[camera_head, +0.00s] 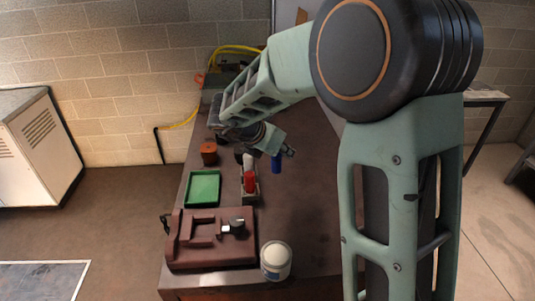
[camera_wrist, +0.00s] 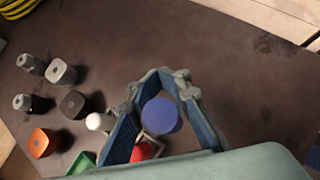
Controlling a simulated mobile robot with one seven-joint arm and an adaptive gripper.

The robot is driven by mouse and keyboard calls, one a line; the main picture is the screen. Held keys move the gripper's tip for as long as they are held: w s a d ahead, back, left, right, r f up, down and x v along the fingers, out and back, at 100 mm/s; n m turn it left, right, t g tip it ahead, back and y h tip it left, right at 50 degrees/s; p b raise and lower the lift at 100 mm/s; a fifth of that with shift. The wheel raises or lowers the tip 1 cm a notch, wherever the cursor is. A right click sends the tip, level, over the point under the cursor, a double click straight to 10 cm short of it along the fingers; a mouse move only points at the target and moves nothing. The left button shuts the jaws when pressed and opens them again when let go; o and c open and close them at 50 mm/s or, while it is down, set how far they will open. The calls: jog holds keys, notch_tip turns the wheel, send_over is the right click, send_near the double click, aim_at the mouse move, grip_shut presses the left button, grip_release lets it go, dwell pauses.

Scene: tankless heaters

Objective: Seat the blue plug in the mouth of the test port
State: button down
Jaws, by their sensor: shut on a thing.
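The blue plug (camera_head: 277,164) hangs below my gripper (camera_head: 286,151) above the right part of the table, clear of other objects. In the wrist view the blue plug (camera_wrist: 160,116) is a round blue face between the two fingers of my gripper (camera_wrist: 159,80), which is shut on it. A brown fixture (camera_head: 187,255) lies at the near left of the table. A short dark and silver cylinder (camera_head: 236,226) sits on it; it may be the test port, but its mouth cannot be made out.
A small rack (camera_head: 250,197) holds a red plug (camera_head: 250,181) and a white plug (camera_head: 248,161). A green tray (camera_head: 203,187), an orange block (camera_head: 209,153) and a white jar (camera_head: 275,259) stand nearby. Several grey and black blocks (camera_wrist: 62,72) show in the wrist view. The table's right side is clear.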

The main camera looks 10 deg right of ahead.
jog(key=w+d+f+p, duration=0.1)
jog(key=w+f, duration=0.1)
jog(key=w, duration=0.2)
jog(key=w+d+f+p, duration=0.1)
jog(key=w+f, duration=0.2)
jog(key=w, duration=0.1)
jog(key=w+d+f, duration=0.1)
jog(key=w+f, duration=0.2)
jog(key=w, duration=0.2)
jog(key=shift+f+p, duration=0.2)
jog(key=shift+p, duration=0.2)
jog(key=shift+w+f, duration=0.35)
jog(key=shift+f, duration=0.2)
jog(key=shift+w+d+f, duration=0.1)
jog(key=shift+w+f, duration=0.05)
jog(key=shift+f, duration=1.65)
jog(key=c, duration=1.8)
grip_release()
jog(key=shift+r, duration=0.15)
